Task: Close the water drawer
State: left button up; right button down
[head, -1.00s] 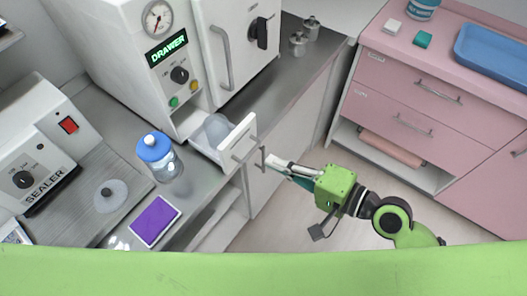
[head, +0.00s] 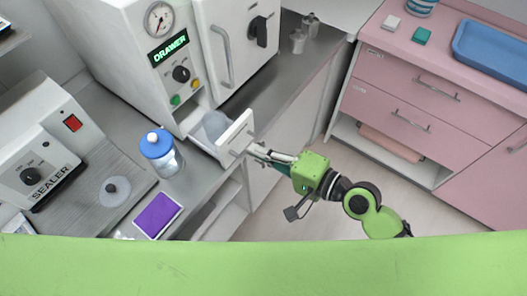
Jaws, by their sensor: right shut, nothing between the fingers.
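The white water drawer (head: 236,133) sticks out from the lower front of the white sterilizer (head: 133,62), whose green display reads "DRAWER". Part of the drawer's inside shows behind its front panel. My right gripper (head: 256,150) is shut and empty, its fingertips at the outer face of the drawer front by the handle. I cannot tell for sure whether they touch it. The green wrist is to the right of the fingers, over the floor. My left gripper is not in view.
A sealer (head: 41,146) is at far left. Pink cabinets (head: 432,98) with a blue tray (head: 492,55) are at right. Open floor lies between.

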aim_at(222, 128)
jog(key=r+x, duration=0.1)
jog(key=x, duration=0.3)
jog(key=p+x, duration=0.1)
jog(key=x, duration=0.4)
jog(key=r+p+x, duration=0.1)
jog(key=x, duration=0.3)
jog(key=shift+w+a+r, duration=0.35)
jog(key=shift+w+a, duration=0.05)
jog(key=shift+a, duration=0.05)
jog(key=shift+r, duration=0.1)
jog(key=shift+r+p, duration=0.1)
jog(key=shift+p, duration=0.2)
